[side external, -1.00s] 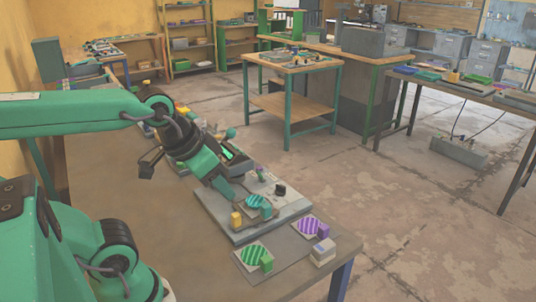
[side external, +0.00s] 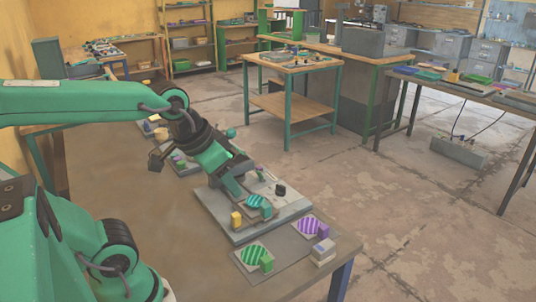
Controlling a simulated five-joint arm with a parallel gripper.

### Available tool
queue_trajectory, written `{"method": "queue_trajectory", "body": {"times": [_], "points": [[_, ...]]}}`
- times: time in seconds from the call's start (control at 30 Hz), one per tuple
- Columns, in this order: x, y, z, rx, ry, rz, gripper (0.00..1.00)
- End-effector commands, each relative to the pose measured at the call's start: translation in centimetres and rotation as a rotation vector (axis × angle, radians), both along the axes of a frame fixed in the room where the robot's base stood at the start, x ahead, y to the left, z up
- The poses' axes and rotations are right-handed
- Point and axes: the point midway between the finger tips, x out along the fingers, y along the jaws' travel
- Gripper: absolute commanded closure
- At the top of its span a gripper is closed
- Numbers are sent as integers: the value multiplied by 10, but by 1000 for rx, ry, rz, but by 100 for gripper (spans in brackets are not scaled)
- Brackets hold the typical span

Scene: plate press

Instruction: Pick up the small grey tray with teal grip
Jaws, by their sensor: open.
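The small grey tray (side external: 248,207) lies on the grey press base (side external: 213,205), with a teal striped disc on it and a teal grip block (side external: 266,210) at its right end. My gripper (side external: 246,186) is open and points down just behind and left of this tray, close above the base. I cannot tell whether a fingertip touches anything. The arm's end hides part of the base behind the tray.
A yellow block (side external: 236,220) stands left of the tray and a black knob (side external: 280,190) to its right. In front lie a green striped tray (side external: 253,255) and a purple striped tray (side external: 307,227). The table's left side is bare.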

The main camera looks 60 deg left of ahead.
Motion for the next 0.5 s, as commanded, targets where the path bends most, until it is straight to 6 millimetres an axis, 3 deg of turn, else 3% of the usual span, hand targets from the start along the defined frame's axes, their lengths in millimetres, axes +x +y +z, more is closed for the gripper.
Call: {"method": "queue_trajectory", "body": {"times": [0.5], "points": [[69, 28, -28, 17, 193, 5, 53]]}}
